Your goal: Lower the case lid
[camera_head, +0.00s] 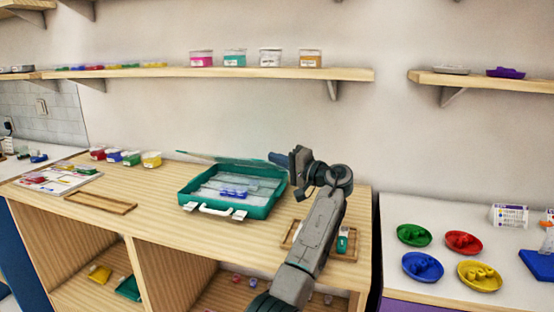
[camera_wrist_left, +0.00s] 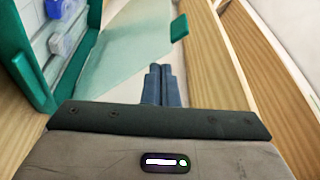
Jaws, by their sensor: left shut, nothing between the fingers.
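The teal case (camera_head: 263,211) sits open on the wooden bench, with a white handle at its front and small blue pieces inside. Its translucent green lid (camera_head: 225,158) is up at the back, tilted away from the case. In the left wrist view the lid (camera_wrist_left: 125,55) slants out from the case wall (camera_wrist_left: 30,60), with a green tab (camera_wrist_left: 179,27) on its outer edge. My left gripper (camera_head: 278,159) is shut and empty near the lid's right end. Its fingertips (camera_wrist_left: 160,70) appear close to the lid's outer edge; contact cannot be told. My right gripper is not in view.
Small coloured tubs (camera_head: 131,158) and a bead board (camera_head: 55,178) stand left on the bench. Wooden trays (camera_head: 100,203) lie at left and under my arm at right. A shelf (camera_head: 200,73) runs along the wall. Coloured dishes (camera_head: 463,241) stand on the right-hand table.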

